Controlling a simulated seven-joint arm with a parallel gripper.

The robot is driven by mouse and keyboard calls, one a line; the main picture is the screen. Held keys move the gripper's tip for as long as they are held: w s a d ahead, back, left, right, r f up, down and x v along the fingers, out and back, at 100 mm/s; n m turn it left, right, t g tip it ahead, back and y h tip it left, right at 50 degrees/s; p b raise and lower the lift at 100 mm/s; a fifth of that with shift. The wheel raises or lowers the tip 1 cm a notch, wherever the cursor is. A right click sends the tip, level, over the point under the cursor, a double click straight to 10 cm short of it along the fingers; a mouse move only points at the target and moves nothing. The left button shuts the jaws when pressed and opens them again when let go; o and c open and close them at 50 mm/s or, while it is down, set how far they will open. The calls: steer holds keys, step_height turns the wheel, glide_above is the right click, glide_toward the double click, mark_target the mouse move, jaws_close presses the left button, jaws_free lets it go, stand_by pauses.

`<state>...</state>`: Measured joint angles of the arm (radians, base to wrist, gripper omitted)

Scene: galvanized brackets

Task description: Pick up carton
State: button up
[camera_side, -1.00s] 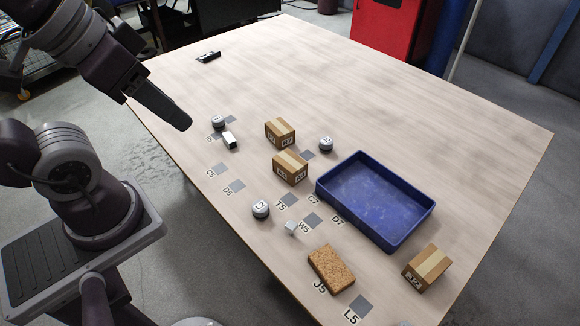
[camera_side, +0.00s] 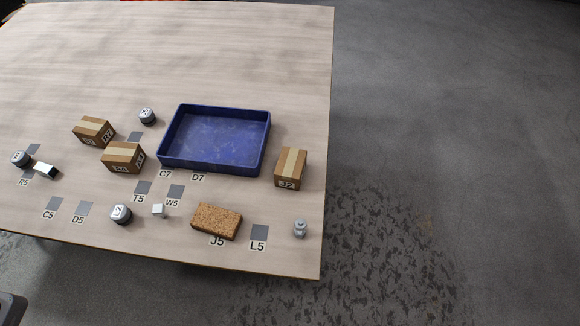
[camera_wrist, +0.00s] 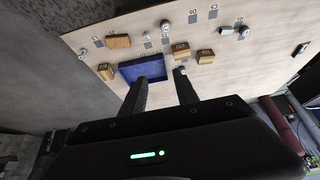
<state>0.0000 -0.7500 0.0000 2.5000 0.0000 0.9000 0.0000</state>
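Three brown cardboard cartons with tan tape stand on the wooden table. One carton (camera_side: 94,130) is at the left, a second carton (camera_side: 123,158) is just in front of it, and a third carton (camera_side: 291,167), marked J2, stands right of the blue tray. In the wrist view the paired cartons (camera_wrist: 181,50) and (camera_wrist: 205,57) lie beyond the fingers, and the lone carton (camera_wrist: 106,72) is left of the tray. My gripper (camera_wrist: 160,78) is open, with nothing visible between its fingers, apart from the table's objects. It is not in the side view.
A blue tray (camera_side: 163,157) sits mid-table; it also shows in the wrist view (camera_wrist: 125,74). A cork-coloured block (camera_side: 217,221), several small metal parts and grey labelled squares line the front. The table's far area is clear. Its right edge is close to the J2 carton.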

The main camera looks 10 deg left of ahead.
steer(key=o, duration=1.1)
steer(key=shift+w, duration=0.1)
